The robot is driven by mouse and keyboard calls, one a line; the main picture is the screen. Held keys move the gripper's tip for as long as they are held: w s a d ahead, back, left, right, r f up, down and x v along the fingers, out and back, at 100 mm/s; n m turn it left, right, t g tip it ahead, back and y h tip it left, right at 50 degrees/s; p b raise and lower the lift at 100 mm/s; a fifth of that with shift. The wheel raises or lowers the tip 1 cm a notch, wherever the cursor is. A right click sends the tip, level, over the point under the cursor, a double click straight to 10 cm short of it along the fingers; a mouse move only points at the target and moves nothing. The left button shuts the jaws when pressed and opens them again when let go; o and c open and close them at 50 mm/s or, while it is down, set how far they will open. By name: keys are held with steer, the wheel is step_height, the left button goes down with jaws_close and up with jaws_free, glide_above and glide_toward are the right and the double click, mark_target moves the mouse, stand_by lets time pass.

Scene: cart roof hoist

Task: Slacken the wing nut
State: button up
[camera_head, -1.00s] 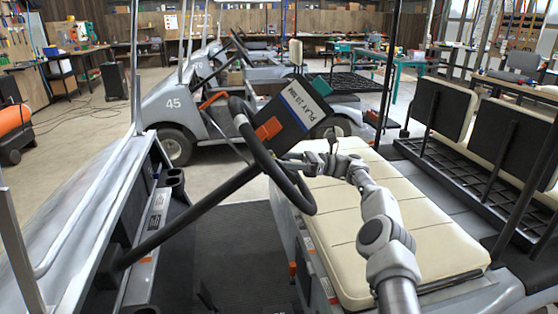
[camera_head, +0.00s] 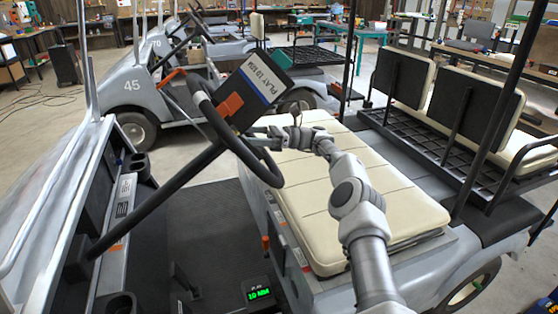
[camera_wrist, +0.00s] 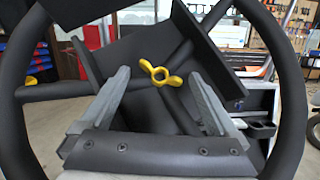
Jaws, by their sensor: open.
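The yellow wing nut (camera_wrist: 160,73) shows in the wrist view, fixed on a dark bracket (camera_wrist: 135,110) behind the steering wheel rim. My gripper (camera_wrist: 158,80) is open, its grey fingers to the left and right of the wing nut, which appears between them. I cannot tell how deep the fingertips reach or whether they touch it. The wing nut is hidden there.
The wheel rim and steering column (camera_head: 160,196) close in around my gripper. A cream seat cushion (camera_head: 345,190) lies under my arm. A small green-lit display (camera_head: 259,294) is on the cart floor.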

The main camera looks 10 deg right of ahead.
steer(key=shift+s+r+m+t+p, duration=0.1)
steer(key=shift+s+m+t+p, duration=0.05)
steer(key=shift+m+t+p, duration=0.75)
